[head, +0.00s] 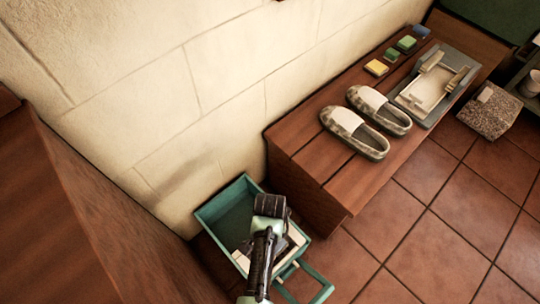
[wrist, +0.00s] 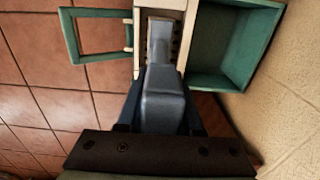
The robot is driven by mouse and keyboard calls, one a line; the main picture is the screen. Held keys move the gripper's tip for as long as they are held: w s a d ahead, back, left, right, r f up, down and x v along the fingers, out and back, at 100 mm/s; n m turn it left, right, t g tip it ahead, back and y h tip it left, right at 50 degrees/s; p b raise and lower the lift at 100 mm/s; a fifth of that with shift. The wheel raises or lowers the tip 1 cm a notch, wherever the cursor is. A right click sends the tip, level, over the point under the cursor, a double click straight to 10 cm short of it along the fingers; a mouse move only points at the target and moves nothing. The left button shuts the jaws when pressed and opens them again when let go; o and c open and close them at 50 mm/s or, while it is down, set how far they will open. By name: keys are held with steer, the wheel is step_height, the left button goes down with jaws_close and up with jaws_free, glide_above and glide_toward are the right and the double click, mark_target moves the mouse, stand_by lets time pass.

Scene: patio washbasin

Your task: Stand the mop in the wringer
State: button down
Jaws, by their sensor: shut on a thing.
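The teal bucket (head: 222,198) stands on the tiles by the wall, and its open compartment also shows in the wrist view (wrist: 232,45). The cream wringer (wrist: 188,38) sits across its other end, partly hidden by my arm in the head view (head: 296,241). My gripper (wrist: 162,108) is shut on a grey block-like piece of the mop (wrist: 166,98). A narrower grey part of it reaches over the wringer's slotted opening. Whether it is inside or only above the opening, I cannot tell. In the head view my arm hides most of the mop.
A teal frame-shaped handle (head: 318,273) sticks out beside the wringer. A wooden bench (head: 310,165) stands close by, bearing patterned shoes (head: 355,132), sponges (head: 376,67) and a grey tray (head: 447,107). The wall (head: 150,90) is close behind the bucket. Tiles at right (head: 430,250) are clear.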

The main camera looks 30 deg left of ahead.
steer(key=shift+c, duration=2.4)
jaws_free()
step_height(320, 180, up, 13)
steer(key=p, duration=0.5)
